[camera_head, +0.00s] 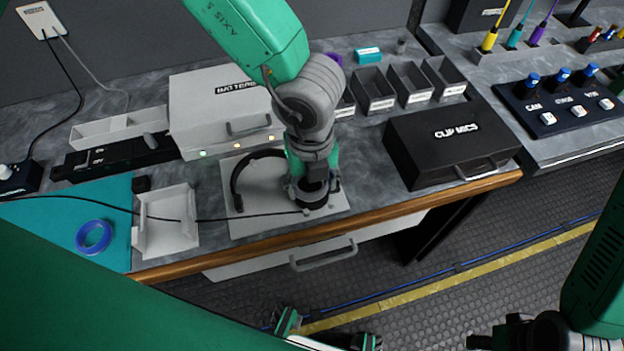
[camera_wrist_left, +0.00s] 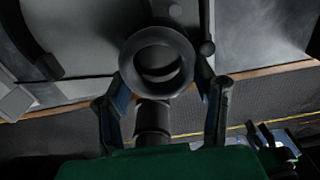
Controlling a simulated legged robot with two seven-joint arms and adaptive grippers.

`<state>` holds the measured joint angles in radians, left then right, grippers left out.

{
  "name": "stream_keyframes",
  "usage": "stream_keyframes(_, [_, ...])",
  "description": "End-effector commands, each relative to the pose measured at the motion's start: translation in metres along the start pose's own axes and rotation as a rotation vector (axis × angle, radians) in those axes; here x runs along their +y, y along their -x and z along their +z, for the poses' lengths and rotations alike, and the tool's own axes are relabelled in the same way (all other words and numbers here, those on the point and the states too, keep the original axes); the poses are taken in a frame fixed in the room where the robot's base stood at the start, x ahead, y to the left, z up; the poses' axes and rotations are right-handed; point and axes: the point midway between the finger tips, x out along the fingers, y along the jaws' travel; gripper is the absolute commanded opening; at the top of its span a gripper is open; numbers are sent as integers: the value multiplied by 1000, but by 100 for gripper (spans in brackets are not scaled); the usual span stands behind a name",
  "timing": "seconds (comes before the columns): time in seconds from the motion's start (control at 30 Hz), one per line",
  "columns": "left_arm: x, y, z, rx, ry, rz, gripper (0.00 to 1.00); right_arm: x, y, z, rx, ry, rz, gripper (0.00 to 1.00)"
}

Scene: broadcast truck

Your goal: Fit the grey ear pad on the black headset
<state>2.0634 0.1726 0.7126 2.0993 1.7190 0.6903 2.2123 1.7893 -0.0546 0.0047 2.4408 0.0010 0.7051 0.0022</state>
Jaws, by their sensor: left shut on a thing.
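The black headset (camera_head: 240,180) lies on a light grey board (camera_head: 243,222) on the bench, with its headband curving to the left. My left gripper (camera_head: 313,192) points down over the right part of this board. In the left wrist view its fingers (camera_wrist_left: 166,90) are shut on a dark grey ring, the ear pad (camera_wrist_left: 130,62), seen with its opening facing the camera. The headband (camera_wrist_left: 38,45) shows at the upper left there. The gripper hides the ear cup side, so I cannot tell whether pad and cup touch. My right gripper (camera_head: 500,337) is partly cut off at the lower right.
A white tray (camera_head: 150,225) and a blue tape ring (camera_head: 93,237) on a teal mat lie left of the board. A battery case (camera_head: 210,100) stands behind, and a black clip-mics case (camera_head: 450,140) to the right. A thin black cable crosses the board.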

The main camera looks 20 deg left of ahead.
Motion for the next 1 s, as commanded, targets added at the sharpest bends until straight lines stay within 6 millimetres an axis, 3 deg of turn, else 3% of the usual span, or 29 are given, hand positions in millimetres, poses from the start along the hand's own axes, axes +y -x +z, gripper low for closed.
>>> stream_keyframes(1.0, [0, 0, 0, -1, 0, 0, 31, 0, 6, 0, 0, 0, 0, 40])
